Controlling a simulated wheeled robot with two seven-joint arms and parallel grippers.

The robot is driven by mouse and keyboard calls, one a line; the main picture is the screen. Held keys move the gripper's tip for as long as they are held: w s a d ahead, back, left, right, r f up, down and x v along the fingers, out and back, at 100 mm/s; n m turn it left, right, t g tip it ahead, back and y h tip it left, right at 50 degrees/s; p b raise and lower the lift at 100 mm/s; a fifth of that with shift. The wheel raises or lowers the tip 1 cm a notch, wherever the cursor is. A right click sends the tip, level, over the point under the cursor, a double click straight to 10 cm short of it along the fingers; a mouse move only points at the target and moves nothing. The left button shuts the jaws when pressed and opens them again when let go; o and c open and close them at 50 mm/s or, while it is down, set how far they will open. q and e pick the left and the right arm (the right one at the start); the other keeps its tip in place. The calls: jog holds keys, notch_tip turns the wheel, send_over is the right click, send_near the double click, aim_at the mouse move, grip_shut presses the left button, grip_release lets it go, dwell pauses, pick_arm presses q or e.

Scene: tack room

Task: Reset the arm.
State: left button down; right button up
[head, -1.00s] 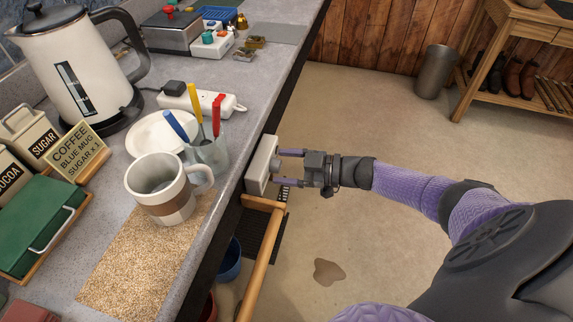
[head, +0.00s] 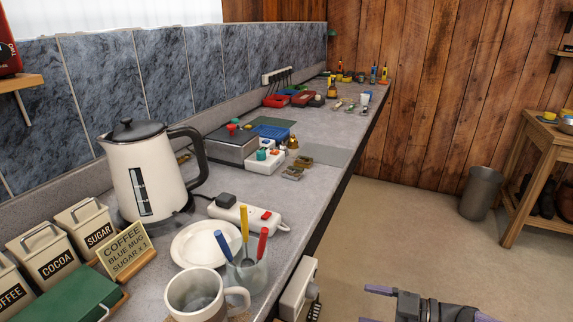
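My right gripper (head: 372,305) shows at the bottom edge of the head view. Its two purple fingers are apart with nothing between them, and they point left. The lower finger is cut by the frame edge. A pale box with a dark knob (head: 297,288) is fixed at the counter's front side. The fingertips are to the right of this box, with a clear gap of floor between. My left gripper is not in view.
The counter (head: 325,130) holds a kettle (head: 150,180), a white mug (head: 197,297), a glass with coloured-handled utensils (head: 247,272), a plate (head: 200,243) and a power strip (head: 247,216). A metal bin (head: 478,193) and wooden bench (head: 545,150) stand right. The floor between is clear.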

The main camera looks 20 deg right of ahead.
jog(key=s+a+f+m+g+h, duration=0.1)
jog(key=s+f+m+h, duration=0.3)
jog(key=f, duration=0.6)
jog(key=s+a+f+m+g+h, duration=0.1)
jog(key=s+f+m+h, duration=0.25)
jog(key=f+h, duration=0.45)
jog(key=s+a+f+g, duration=0.3)
jog(key=s+f, duration=0.1)
jog(key=s, duration=0.4)
jog(key=s+a+f+m+g, duration=0.1)
jog(key=s+a+f+g, duration=0.2)
jog(key=s, duration=0.5)
jog(key=s+a+f+g, duration=0.4)
jog(key=s+a+f, duration=0.1)
jog(key=s, duration=0.3)
jog(key=shift+s+a+f, duration=0.25)
jog(key=shift+s+f, duration=0.05)
jog(key=shift+f, duration=0.25)
jog(key=shift+w+m, duration=0.1)
jog(key=shift+m, duration=0.15)
jog(key=shift+c, duration=0.2)
